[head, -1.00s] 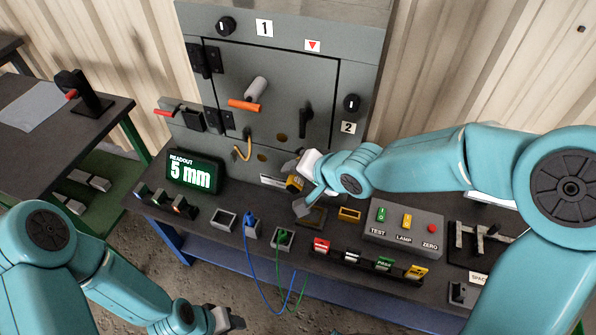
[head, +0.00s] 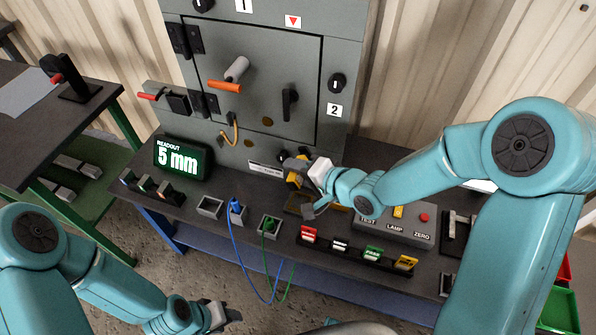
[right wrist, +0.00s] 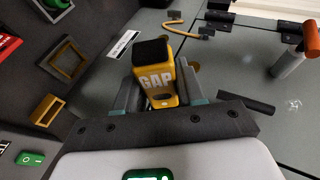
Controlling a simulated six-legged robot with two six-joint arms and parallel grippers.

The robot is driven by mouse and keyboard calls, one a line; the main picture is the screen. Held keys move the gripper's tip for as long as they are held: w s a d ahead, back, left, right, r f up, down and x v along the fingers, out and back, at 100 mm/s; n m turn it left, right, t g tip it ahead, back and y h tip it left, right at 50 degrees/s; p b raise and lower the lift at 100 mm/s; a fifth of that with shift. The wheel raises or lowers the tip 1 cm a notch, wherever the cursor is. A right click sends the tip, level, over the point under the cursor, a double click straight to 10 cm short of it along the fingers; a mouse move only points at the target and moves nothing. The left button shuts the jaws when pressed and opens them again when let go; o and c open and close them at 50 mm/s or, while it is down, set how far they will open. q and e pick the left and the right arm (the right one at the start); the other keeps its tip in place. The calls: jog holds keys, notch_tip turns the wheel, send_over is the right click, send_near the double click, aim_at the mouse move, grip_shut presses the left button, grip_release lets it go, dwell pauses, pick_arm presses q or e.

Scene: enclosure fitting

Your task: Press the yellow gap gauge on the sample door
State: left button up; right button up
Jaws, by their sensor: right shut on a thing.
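The yellow gap gauge (right wrist: 158,82), marked GAP and with a black end, is between the fingers of my right gripper (right wrist: 165,95), which is shut on it. In the head view the gauge (head: 294,179) and right gripper (head: 306,188) are over the bench, low in front of the grey cabinet. The sample door (head: 290,62) is the outlined grey panel above and behind them. The gauge looks apart from the door; whether it touches the cabinet below is hidden. My left gripper (head: 222,316) is low at the picture's bottom; its fingers are too unclear to read.
The orange-ended handle (head: 228,84) and black latch (head: 289,103) stick out from the door. A readout (head: 182,158) shows 5 mm. A button box (head: 385,226), coloured blocks (head: 373,253) and blue and green cables (head: 240,245) crowd the bench.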

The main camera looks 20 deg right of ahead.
aim_at(310, 153)
jog(key=shift+w+d+r+p, duration=0.15)
jog(key=shift+w+d+p, duration=0.3)
jog(key=shift+w+d, duration=0.15)
jog(key=w+d+p, duration=0.2)
jog(key=w, duration=0.1)
jog(key=shift+w+d, duration=0.15)
jog(key=shift+w, duration=0.35)
jog(key=shift+w+d+p, duration=0.25)
jog(key=shift+p, duration=0.1)
jog(key=shift+p, duration=0.35)
jog(key=shift+w, duration=0.15)
dwell(0.8)
